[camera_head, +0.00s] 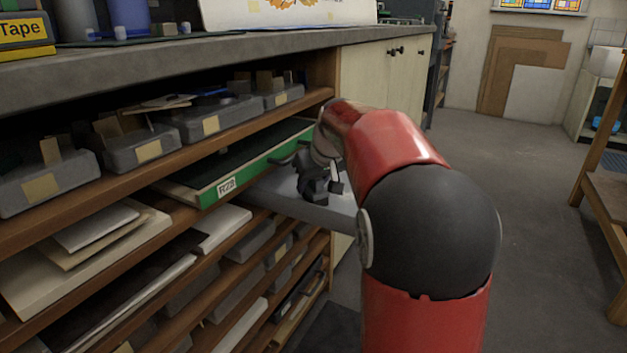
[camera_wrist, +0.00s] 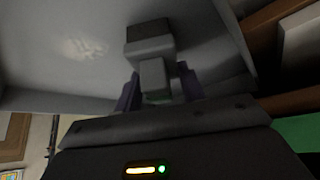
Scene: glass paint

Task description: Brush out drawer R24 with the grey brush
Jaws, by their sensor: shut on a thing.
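A grey drawer (camera_head: 275,196) is pulled out of the shelf unit, to the right of a green-fronted drawer (camera_head: 240,173) whose label seems to read R23. The grey drawer's own label does not show. Its pale floor fills much of the wrist view (camera_wrist: 60,85), with a lighter speckled patch (camera_wrist: 85,47) left of the brush. My gripper (camera_head: 318,190) is over the grey drawer. In the wrist view my gripper (camera_wrist: 160,92) is shut on the grey brush (camera_wrist: 150,42), a blocky head on a short handle. Whether the brush touches the floor, I cannot tell.
A shelf above holds several grey bins (camera_head: 135,148) with tan labels. Lower shelves hold flat sheets (camera_head: 85,250) and more bins. The worktop edge (camera_head: 180,67) overhangs them. A wooden bench (camera_head: 605,180) stands at the right. The floor between is clear.

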